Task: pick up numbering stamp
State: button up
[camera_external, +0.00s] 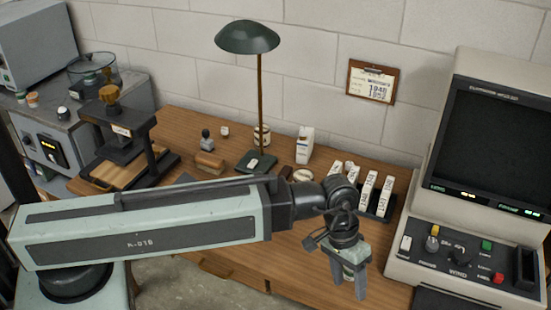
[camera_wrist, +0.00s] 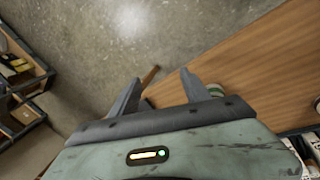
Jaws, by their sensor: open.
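A small upright stamp with a dark knob (camera_external: 207,139) stands on the wooden desk (camera_external: 180,122), left of the lamp; it looks like the numbering stamp, but it is too small to be sure. My gripper (camera_external: 347,285) hangs over the desk's front edge, well to the right and nearer the camera than the stamp. Its two fingers point down, apart, with nothing between them. In the wrist view my gripper (camera_wrist: 160,80) is open over the floor beside the desk edge. The stamp does not show there.
A wooden block-like object (camera_external: 209,162), a green lamp (camera_external: 248,38) and a white bottle (camera_external: 305,145) are on the desk. A rack of white-labelled boxes (camera_external: 385,196) and a microfilm reader (camera_external: 490,170) stand right. A press (camera_external: 120,130) stands left.

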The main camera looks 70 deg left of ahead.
jog(key=s+a+r+n+y+p, duration=0.15)
jog(key=a+r+n+p, duration=0.25)
jog(key=a+r+p, duration=0.5)
jog(key=s+a+f+n+y+b, duration=0.1)
jog(key=a+f+n+b, duration=0.3)
jog(key=a, duration=0.8)
jog(key=s+a+f+n+y+b, duration=0.15)
jog(key=a+f+n+b, duration=0.3)
jog(key=a, duration=0.85)
jog(key=m+t+y+b, duration=0.35)
jog(key=y+b, duration=0.75)
jog(key=b, duration=0.7)
send_over(205, 136)
notch_tip(205, 136, down, 2)
jog(key=f, duration=0.1)
jog(key=shift+n+t, duration=0.3)
jog(key=shift+t, duration=0.05)
notch_tip(205, 136, down, 6)
jog(key=b, duration=0.7)
jog(key=shift+s+d+f, duration=0.1)
jog(key=shift+d, duration=0.05)
jog(key=b+x, duration=0.2)
jog(key=x, duration=0.3)
jog(key=shift+f, duration=0.1)
grip_shut()
